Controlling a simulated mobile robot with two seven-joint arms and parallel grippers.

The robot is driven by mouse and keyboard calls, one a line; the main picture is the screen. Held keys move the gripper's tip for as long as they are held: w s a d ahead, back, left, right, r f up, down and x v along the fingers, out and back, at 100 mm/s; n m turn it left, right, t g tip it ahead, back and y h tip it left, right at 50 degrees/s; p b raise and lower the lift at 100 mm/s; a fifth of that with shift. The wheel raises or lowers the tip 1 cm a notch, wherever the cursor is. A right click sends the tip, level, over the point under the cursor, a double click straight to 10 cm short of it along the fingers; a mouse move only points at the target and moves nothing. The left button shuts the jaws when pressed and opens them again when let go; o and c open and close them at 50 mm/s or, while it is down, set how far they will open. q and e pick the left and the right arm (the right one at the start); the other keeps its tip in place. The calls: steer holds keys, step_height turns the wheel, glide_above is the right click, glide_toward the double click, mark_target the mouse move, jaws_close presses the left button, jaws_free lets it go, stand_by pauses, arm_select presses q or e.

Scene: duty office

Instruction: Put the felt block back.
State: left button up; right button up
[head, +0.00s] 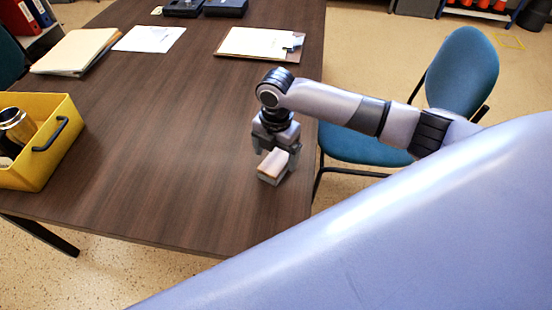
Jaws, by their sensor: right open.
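The felt block (273,167), with a light wooden-looking top and grey lower part, lies on the dark brown table (180,130) near its right front edge. My right gripper (277,154) points down over the block, with its fingers open around or just above it. I cannot tell whether the fingers touch the block. My left gripper is out of view.
A yellow box (62,150) with a dark handle stands at the left table edge, holding a metallic cylinder (15,125). Folders and papers (262,43) lie at the back. A blue chair (465,70) stands right of the table. The table's middle is clear.

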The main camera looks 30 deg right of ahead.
mark_target(276, 161)
step_height(276, 161, up, 9)
stand_by(0.8)
